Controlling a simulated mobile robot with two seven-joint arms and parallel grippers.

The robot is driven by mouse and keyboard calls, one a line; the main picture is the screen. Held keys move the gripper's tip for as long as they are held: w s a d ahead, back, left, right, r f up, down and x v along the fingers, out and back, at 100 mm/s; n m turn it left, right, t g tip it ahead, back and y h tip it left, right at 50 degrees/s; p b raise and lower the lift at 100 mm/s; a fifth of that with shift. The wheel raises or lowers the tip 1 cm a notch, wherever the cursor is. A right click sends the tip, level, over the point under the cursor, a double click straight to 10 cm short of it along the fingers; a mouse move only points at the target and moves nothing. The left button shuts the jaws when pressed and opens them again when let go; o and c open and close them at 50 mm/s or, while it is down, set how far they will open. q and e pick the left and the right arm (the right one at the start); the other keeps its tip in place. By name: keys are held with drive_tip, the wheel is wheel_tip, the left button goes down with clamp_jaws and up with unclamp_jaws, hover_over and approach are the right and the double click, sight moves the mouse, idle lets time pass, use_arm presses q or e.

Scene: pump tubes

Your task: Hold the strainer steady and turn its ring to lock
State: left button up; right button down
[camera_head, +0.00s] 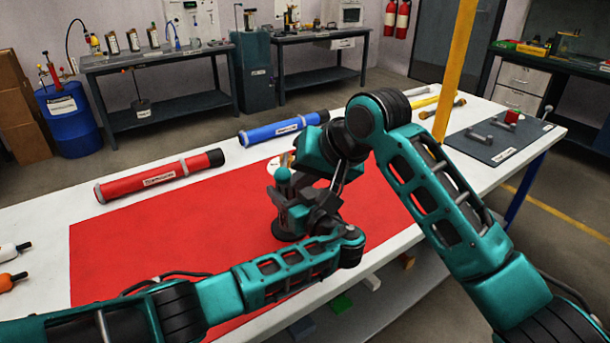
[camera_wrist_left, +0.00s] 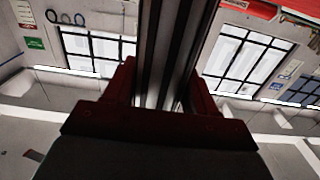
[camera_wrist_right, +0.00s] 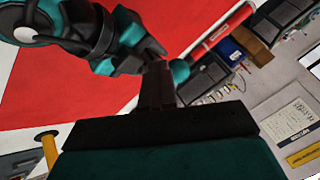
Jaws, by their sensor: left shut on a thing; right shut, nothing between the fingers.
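In the left wrist view, my left gripper (camera_wrist_left: 165,88) is shut around a long dark ribbed thing (camera_wrist_left: 168,40) that runs up out of the picture. I cannot tell for sure that it is the strainer. My right gripper (camera_wrist_right: 160,68) is shut and empty in the right wrist view, its tips close to the teal and black links of my left arm. In the head view, both wrists crowd together over the red mat (camera_head: 150,250) and overlap. They hide most of what is between them. The strainer's ring cannot be made out.
A red tube (camera_head: 160,177) and a blue tube (camera_head: 283,129) lie along the back of the white table (camera_head: 40,222). A dark mat (camera_head: 508,138) at the right holds bolt-like parts and a red piece. A yellow post (camera_head: 456,70) stands behind my right arm.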

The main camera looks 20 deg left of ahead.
use_arm(q)
drive_tip(key=shift+d, duration=0.2)
use_arm(e)
drive_tip(key=shift+s+a, duration=0.1)
drive_tip(key=shift+a, duration=0.15)
use_arm(q)
drive_tip(key=shift+a, duration=0.2)
drive_tip(key=o, duration=1.4)
drive_tip(key=shift+o, duration=0.4)
use_arm(e)
drive_tip(key=s+d+r, duration=0.3)
drive_tip(key=d+r, duration=0.3)
drive_tip(key=d, duration=0.2)
drive_tip(key=shift+s+d+r, duration=0.4)
